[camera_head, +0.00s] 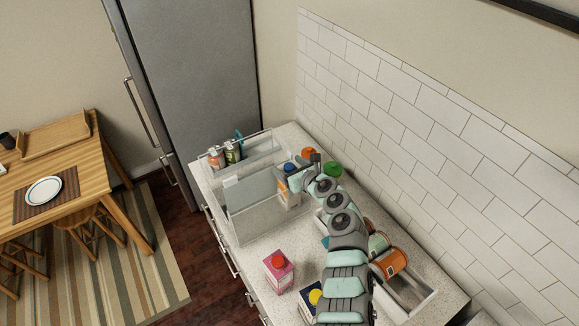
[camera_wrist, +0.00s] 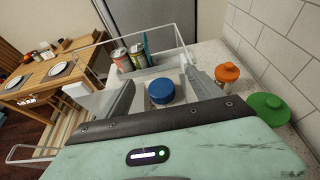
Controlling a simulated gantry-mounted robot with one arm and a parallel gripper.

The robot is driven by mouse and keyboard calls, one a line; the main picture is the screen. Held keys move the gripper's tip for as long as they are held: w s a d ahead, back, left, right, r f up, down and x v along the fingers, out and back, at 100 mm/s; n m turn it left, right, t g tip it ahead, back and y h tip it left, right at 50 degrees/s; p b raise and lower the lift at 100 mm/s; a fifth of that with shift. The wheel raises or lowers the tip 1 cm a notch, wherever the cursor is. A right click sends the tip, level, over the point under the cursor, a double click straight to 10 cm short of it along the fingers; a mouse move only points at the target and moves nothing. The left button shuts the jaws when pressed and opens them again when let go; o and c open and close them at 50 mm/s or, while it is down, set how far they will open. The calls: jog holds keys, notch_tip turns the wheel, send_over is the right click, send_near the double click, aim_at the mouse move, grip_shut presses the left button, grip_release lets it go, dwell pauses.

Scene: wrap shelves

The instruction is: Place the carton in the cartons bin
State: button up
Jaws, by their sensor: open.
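A carton with a blue cap (camera_wrist: 162,91) sits between the two fingers of my gripper (camera_wrist: 164,100) in the wrist view. In the head view the white and orange carton (camera_head: 287,199) stands upright below my gripper (camera_head: 292,178), at the right end of a clear-walled bin (camera_head: 243,222). My gripper is open around the cap end; I cannot tell whether a finger touches it. No bin label is readable.
A far bin holds cans (camera_head: 232,151). An orange-lidded jar (camera_wrist: 227,74) and a green-lidded jar (camera_wrist: 268,107) stand by the tiled wall. A light tray (camera_head: 417,294) with an orange can (camera_head: 392,262) lies beside my arm. The counter left of the pink carton is clear.

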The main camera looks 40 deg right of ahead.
jog(key=shift+s+d+r+p, duration=0.1)
jog(key=shift+r+p, duration=0.75)
jog(key=shift+p, duration=0.3)
jog(key=shift+s+b, duration=0.3)
jog(key=b+v, duration=0.1)
jog(key=v, duration=1)
jog(key=shift+a+f, duration=0.1)
jog(key=shift+a, duration=0.1)
